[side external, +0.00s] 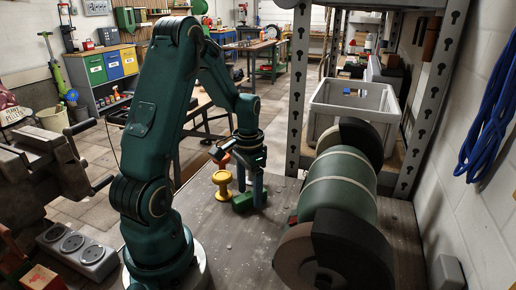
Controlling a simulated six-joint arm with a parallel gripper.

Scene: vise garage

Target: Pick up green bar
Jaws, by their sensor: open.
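The green bar (243,203) is a short green block lying on the grey workbench (240,250). My gripper (251,193) points down at the bar with its fingers reaching to bar height. Its jaws are open. One finger stands in front of the bar's right part and hides some of it. I cannot tell from this one view whether the fingers touch the bar.
A yellow spool-shaped piece (222,184) stands close to the left of the bar. A green bench grinder (340,190) fills the bench's right side. A white bin (352,105) sits on the shelf behind.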

